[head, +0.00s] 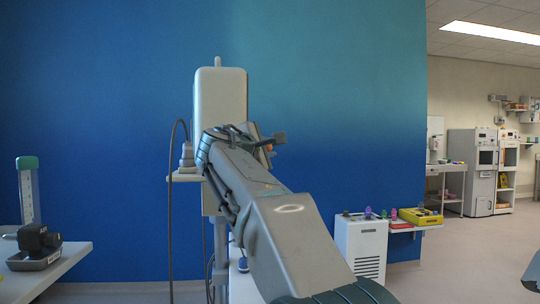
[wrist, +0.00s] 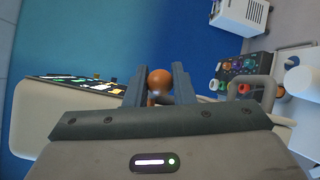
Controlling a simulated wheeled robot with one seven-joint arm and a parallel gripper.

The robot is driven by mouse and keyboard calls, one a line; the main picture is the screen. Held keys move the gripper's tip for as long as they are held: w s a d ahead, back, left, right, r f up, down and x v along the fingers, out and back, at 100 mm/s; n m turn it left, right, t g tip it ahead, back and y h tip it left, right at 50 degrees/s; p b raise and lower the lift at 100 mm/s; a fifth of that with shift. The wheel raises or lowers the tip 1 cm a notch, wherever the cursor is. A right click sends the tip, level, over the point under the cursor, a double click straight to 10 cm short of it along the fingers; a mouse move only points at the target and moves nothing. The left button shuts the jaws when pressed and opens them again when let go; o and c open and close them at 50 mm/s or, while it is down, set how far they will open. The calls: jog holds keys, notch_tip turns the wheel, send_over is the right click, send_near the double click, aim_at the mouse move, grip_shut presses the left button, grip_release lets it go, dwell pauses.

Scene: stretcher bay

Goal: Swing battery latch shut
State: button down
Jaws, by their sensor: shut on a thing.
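My gripper (wrist: 159,84) shows in the wrist view with its two dark fingers on either side of a round orange-brown knob (wrist: 159,79). It is shut on this knob, which appears to be the latch's handle. In the head view my gripper (head: 274,142) is in front of a pale upright unit (head: 220,88) on a column, and a small patch of orange shows by the fingers. My arm hides the unit's lower front. The battery and the latch's body cannot be made out, so I cannot tell the latch's angle.
A small shelf (head: 184,178) and a hanging cable are left of the unit. A table (head: 52,268) with a dark device (head: 36,240) stands at the far left. A white cabinet (head: 361,245) and a yellow tray (head: 420,216) are to the right. Open floor lies beyond.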

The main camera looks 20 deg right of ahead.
jog(key=m+g+h+p, duration=0.1)
jog(key=a+m+g+h+p, duration=0.1)
jog(key=m+g+p, duration=0.1)
jog(key=g, duration=0.1)
jog(key=shift+w+a+r+h, duration=0.1)
jog(key=shift+a+r+h, duration=0.15)
jog(key=shift+h, duration=0.15)
jog(key=shift+a+m+g+h+p, duration=0.15)
jog(key=shift+m+g+h+p, duration=0.25)
jog(key=shift+g+p, duration=0.5)
jog(key=shift+a+f+m+g+p, duration=0.15)
jog(key=shift+f+m+g+p, duration=0.05)
jog(key=shift+m+g+p, duration=0.4)
jog(key=shift+f, duration=0.1)
jog(key=c, duration=1.3)
grip_release()
jog(key=shift+a, duration=0.15)
